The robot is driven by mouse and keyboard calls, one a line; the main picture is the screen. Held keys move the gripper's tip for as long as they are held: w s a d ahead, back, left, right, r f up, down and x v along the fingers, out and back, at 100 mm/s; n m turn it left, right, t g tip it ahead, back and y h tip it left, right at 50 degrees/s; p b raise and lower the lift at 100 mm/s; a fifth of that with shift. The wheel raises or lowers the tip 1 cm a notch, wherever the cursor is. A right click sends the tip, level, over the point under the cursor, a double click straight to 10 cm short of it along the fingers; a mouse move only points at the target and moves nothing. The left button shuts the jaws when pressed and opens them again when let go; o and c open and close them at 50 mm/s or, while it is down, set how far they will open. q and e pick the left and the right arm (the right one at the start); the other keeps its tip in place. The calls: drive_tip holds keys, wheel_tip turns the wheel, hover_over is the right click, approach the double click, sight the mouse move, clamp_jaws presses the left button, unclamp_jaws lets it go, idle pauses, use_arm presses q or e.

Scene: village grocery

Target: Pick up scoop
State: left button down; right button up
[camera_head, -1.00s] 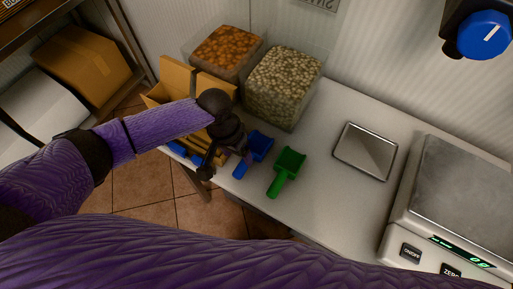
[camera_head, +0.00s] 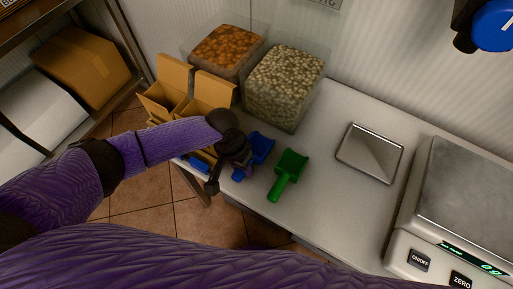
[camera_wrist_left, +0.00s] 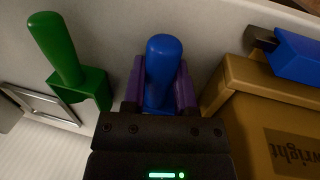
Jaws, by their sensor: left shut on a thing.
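A blue scoop (camera_head: 262,147) is at the table's front edge, just left of a green scoop (camera_head: 291,166). My left gripper (camera_head: 243,167) is shut on the blue scoop's handle. In the left wrist view the blue handle (camera_wrist_left: 163,65) stands between the purple fingers of the left gripper (camera_wrist_left: 160,88). The gripper hides part of the scoop in the head view. I cannot tell whether the scoop still touches the table. The green scoop also shows in the left wrist view (camera_wrist_left: 60,52). My right gripper is not in view.
Clear bins of orange (camera_head: 226,50) and pale (camera_head: 283,88) goods stand behind. A metal tray (camera_head: 370,152) and a scale (camera_head: 470,190) are on the right.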

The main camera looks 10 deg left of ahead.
use_arm(q)
wheel_tip(320, 180, up, 10)
drive_tip(key=p, duration=0.4)
drive_tip(key=shift+r+p, duration=0.1)
drive_tip(key=shift+p, duration=0.3)
drive_tip(key=c, duration=1)
unclamp_jaws()
clamp_jaws()
